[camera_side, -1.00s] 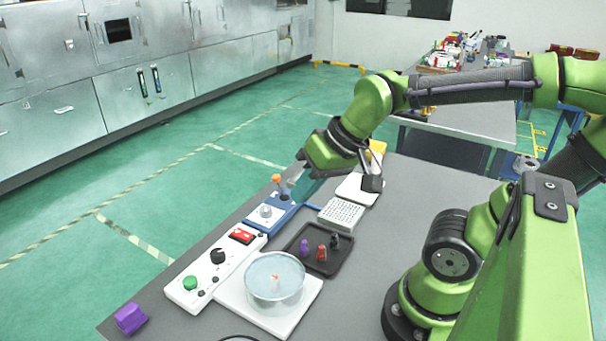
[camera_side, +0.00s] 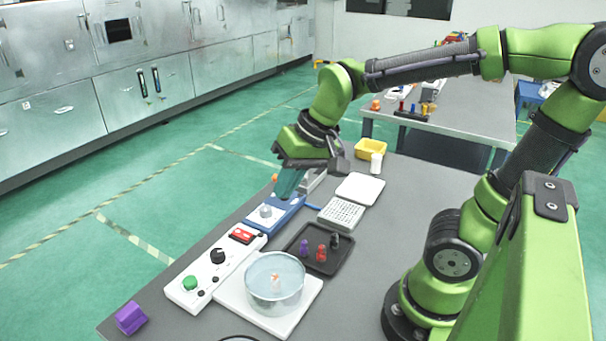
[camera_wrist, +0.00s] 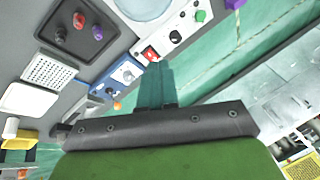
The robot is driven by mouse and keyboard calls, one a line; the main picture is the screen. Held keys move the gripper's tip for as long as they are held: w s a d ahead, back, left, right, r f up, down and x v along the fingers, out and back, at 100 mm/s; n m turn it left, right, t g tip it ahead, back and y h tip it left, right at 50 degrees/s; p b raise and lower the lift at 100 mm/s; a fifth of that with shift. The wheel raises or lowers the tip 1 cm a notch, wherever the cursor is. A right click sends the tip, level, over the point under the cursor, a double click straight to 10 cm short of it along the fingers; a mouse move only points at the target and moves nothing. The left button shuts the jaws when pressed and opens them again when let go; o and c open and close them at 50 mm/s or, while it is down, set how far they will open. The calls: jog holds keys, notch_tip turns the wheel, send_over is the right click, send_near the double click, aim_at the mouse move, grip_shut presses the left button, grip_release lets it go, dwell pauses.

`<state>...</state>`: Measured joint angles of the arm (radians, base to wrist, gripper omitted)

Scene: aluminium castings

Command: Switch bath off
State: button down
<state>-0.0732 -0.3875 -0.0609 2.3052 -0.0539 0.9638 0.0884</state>
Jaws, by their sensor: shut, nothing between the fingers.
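A round glass bath (camera_side: 274,277) of clear liquid sits on a white square base at the front of the table. Beside it on the left is a white control box (camera_side: 202,275) with a red rocker switch (camera_side: 241,236), a black knob (camera_side: 217,256) and a green button (camera_side: 190,283). The red switch also shows in the wrist view (camera_wrist: 150,54), just beyond my fingertips. Which way the switch is set is too small to tell. My gripper (camera_side: 286,190) is shut and empty, above the far end of the blue unit (camera_side: 281,217), behind the control box.
A dark tray (camera_side: 320,262) with small coloured pieces lies right of the blue unit. Behind it are a white perforated rack (camera_side: 341,213), a white pad (camera_side: 360,188) and a yellow bin (camera_side: 370,149). A purple block (camera_side: 130,318) stands at the front left edge.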

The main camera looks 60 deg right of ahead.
aim_at(247, 235)
jog(key=w+d+f+m+g+h, duration=0.1)
jog(key=w+f+m+g, duration=0.1)
jog(key=w+m, duration=0.4)
jog(key=w+d+f+m+g+h, duration=0.1)
jog(key=w+f+m+g, duration=0.1)
jog(key=w+m, duration=0.5)
jog(key=shift+w+d+g, duration=0.4)
jog(key=shift+w, duration=0.05)
jog(key=shift+f, duration=0.1)
notch_tip(247, 235, down, 14)
jog(key=shift+s, duration=0.1)
jog(key=shift+f, duration=0.25)
